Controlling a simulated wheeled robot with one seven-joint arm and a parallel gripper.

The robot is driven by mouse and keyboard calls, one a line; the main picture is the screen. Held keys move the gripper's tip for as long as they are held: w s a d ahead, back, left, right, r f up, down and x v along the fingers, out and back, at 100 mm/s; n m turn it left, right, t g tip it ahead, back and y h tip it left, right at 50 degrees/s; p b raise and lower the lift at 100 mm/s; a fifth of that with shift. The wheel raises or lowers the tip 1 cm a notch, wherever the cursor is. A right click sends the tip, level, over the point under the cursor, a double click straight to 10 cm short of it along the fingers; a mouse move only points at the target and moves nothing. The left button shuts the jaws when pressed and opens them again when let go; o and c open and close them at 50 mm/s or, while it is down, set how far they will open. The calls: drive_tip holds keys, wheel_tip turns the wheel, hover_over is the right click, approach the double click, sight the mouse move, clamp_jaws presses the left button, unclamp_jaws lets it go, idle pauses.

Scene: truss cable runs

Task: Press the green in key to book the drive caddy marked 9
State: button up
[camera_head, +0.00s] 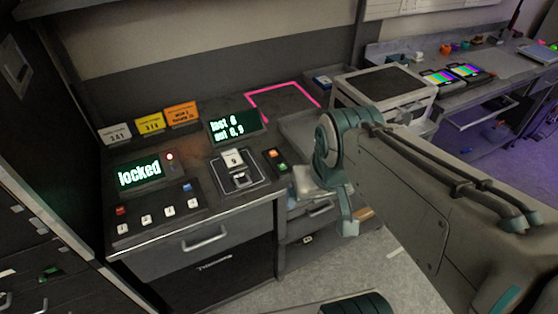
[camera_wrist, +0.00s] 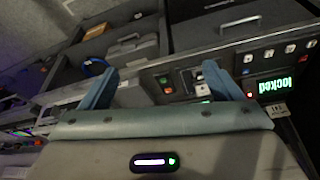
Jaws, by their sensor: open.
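The green key (camera_head: 282,168) sits on the desk's control panel, just below an orange-red key (camera_head: 272,154) and right of the dock. The drive caddy marked 9 (camera_head: 233,160) sits in the dock (camera_head: 257,185), its label facing up. The pair of keys also shows small between the fingers in the wrist view. My gripper (camera_head: 323,200) is open and empty, its fingers apart, right of the keys and close to the desk's front edge. In the wrist view my gripper (camera_wrist: 158,88) shows both fingers. No finger visibly touches the green key.
A display reading "locked" (camera_head: 139,174) with a red light and a row of small keys stands left. Another display (camera_head: 235,126) shows green text ending in 6 and 9. Several tags (camera_head: 149,123) stand behind. A grey box (camera_head: 385,88) and pink outline (camera_head: 283,86) are at the back.

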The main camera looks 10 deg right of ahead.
drive_tip(key=shift+w, duration=0.1)
clamp_jaws()
idle(1.7)
